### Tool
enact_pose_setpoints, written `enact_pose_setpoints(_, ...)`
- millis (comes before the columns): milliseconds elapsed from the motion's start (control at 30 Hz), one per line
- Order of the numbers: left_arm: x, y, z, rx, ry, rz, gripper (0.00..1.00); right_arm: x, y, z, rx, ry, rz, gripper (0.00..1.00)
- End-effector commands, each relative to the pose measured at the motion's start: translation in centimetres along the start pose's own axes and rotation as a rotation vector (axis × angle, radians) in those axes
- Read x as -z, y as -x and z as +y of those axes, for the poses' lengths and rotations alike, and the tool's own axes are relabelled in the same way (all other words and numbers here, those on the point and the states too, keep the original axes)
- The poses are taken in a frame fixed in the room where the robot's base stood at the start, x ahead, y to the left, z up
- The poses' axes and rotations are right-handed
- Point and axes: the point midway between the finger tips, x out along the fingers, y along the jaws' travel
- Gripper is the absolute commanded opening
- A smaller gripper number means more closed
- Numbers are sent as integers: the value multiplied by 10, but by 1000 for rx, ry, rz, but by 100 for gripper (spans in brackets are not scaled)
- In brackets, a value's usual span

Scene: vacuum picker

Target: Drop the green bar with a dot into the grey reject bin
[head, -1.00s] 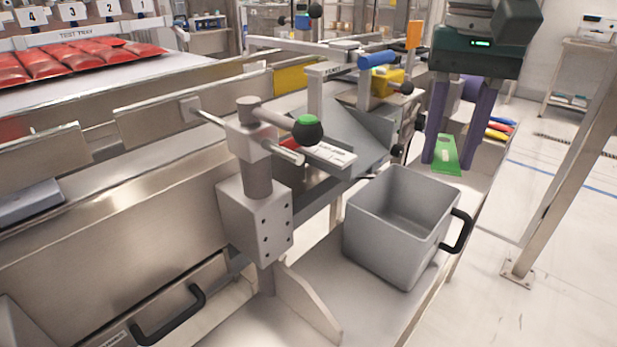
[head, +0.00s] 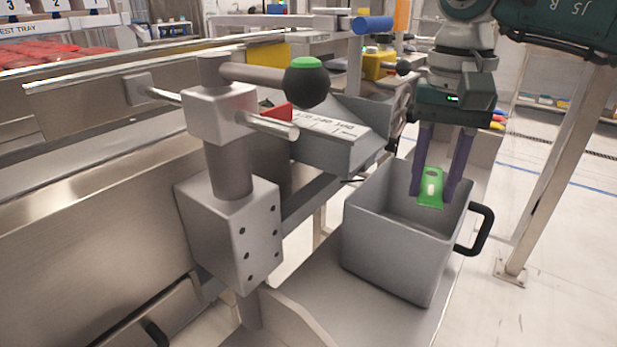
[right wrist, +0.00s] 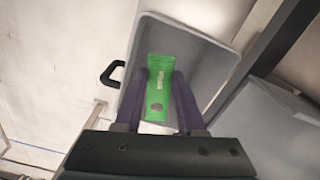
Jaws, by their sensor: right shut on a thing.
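The green bar (head: 431,187) is held between the purple fingers of my right gripper (head: 432,190), over the opening of the grey reject bin (head: 392,252). The bin is open-topped with a black handle on its right side. My left gripper is in neither view.
A steel post with a black, green-capped knob (head: 307,82) stands left of the bin. A grey chute (head: 345,140) lies behind the bin. A steel frame leg (head: 545,170) rises to its right. Red bags (head: 50,55) lie on a tray at far left.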

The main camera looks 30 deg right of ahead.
Motion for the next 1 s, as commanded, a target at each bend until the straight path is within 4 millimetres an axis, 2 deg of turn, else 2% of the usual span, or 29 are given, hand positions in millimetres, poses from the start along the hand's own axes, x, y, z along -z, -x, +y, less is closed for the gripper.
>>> enact_pose_setpoints(33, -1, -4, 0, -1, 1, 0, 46, 0, -5, 0, 1, 0, 0, 0)
enact_pose_setpoints(267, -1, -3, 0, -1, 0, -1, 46, 0, -4, 0, 1, 0, 0, 0)
enact_pose_setpoints(300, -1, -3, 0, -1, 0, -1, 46, 0, -4, 0, 1, 0, 0, 40)
enact_pose_setpoints(600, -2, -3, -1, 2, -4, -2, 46, 0, -4, 0, 1, 0, 0, 74)
enact_pose_setpoints(867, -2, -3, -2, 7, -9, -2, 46, 0, -3, 0, 1, 0, 0, 74)
enact_pose_setpoints(1000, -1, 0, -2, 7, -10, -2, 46, 1, 11, 0, 2, 0, 2, 74)
